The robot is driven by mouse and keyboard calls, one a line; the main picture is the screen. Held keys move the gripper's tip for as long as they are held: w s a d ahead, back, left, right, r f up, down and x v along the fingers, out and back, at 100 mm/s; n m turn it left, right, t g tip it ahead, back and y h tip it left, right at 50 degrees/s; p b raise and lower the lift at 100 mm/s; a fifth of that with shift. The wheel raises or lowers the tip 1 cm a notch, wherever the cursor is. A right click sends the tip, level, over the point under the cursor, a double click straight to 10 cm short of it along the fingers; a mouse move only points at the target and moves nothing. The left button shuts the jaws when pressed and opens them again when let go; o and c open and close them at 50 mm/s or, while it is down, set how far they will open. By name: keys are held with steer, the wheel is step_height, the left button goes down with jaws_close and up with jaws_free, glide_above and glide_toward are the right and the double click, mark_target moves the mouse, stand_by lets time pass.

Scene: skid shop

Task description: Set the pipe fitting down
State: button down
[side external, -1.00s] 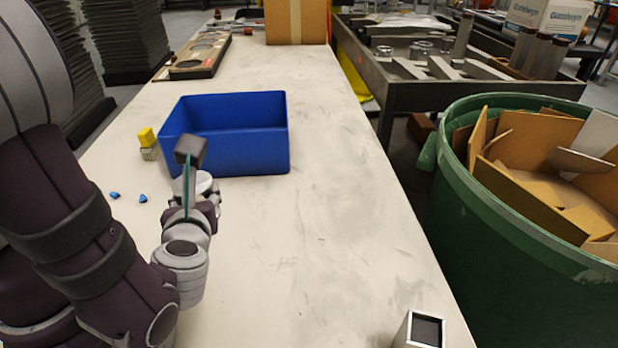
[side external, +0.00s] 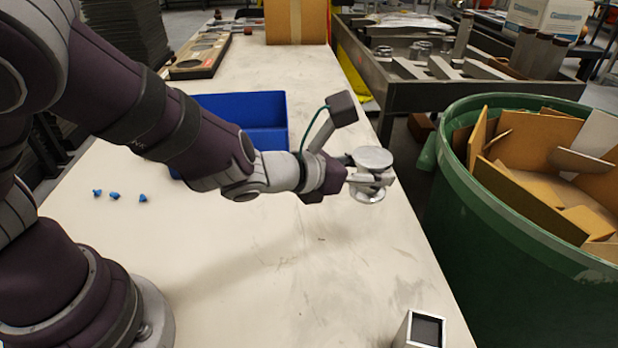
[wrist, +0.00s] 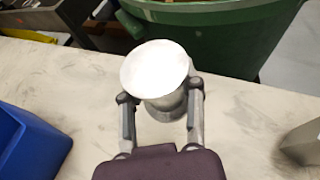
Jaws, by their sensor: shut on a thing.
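The pipe fitting (side external: 373,158) is a grey metal piece with a wide round flange on top and another round end below. It also shows in the wrist view (wrist: 156,70), its pale round face towards the camera. My gripper (side external: 360,182) is shut on it, with one finger on each side of its body in the wrist view (wrist: 160,108). In the side view the fitting is over the right part of the table (side external: 300,270), near its right edge, and appears held above the surface. The gap beneath it is hard to judge.
A blue bin (side external: 262,112) stands behind my arm. A square metal tube (side external: 420,330) stands at the front right table edge. A green drum (side external: 530,250) of cardboard is beyond the right edge. Small blue pieces (side external: 142,198) lie left. The table's front middle is clear.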

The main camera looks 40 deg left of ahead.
mark_target(360, 188)
steer(key=shift+w+d+r, duration=0.25)
steer(key=shift+w+r, duration=0.1)
steer(key=shift+r, duration=0.3)
step_height(360, 188, down, 4)
steer(key=shift+s+f, duration=0.1)
steer(key=shift+f, duration=0.15)
step_height(360, 188, down, 9)
steer(key=shift+f, duration=0.1)
steer(key=c, duration=0.7)
jaws_free()
